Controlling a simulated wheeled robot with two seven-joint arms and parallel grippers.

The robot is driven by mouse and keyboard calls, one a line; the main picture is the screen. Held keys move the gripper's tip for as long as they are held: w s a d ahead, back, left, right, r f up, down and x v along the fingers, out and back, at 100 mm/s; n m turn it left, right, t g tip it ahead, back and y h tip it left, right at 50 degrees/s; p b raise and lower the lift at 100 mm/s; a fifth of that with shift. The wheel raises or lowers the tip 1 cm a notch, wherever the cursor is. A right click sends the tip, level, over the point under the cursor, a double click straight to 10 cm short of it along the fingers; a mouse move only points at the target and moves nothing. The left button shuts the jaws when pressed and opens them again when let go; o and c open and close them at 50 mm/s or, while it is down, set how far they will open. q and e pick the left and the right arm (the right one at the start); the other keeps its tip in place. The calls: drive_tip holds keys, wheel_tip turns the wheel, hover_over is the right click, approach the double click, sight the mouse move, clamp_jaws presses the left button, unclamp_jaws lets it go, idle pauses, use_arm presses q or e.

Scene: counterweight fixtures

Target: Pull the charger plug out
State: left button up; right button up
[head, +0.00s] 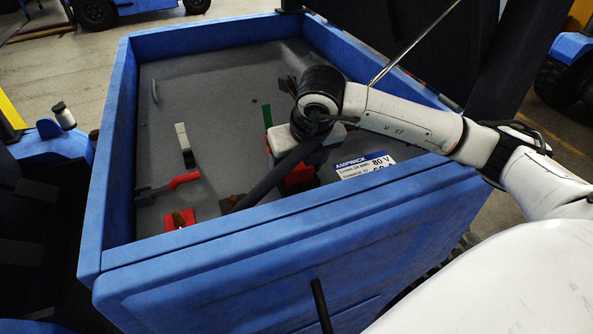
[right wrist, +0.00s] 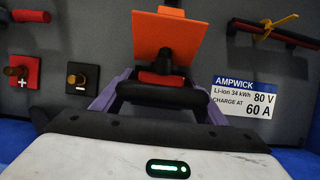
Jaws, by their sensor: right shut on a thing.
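The charger plug (right wrist: 165,78) is black with a red part and a dark crossbar handle. It sits against the grey panel, below a raised orange flap (right wrist: 168,32). My right gripper (right wrist: 153,82), with purple fingers, is shut on the plug's handle. In the head view my right gripper (head: 312,152) reaches down into the blue-walled bay, and the arm hides most of the plug. Whether the plug is fully seated cannot be told. My left gripper is not in view.
The blue bay wall (head: 290,222) stands between my body and the panel. Left of the plug are a red terminal (right wrist: 20,78) and a black terminal (right wrist: 80,77). A rating label (right wrist: 245,97) lies to the right. A red lever (head: 184,180) is farther left.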

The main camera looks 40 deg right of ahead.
wheel_tip(320, 180, up, 10)
drive_tip(key=shift+r, duration=0.1)
idle(0.4)
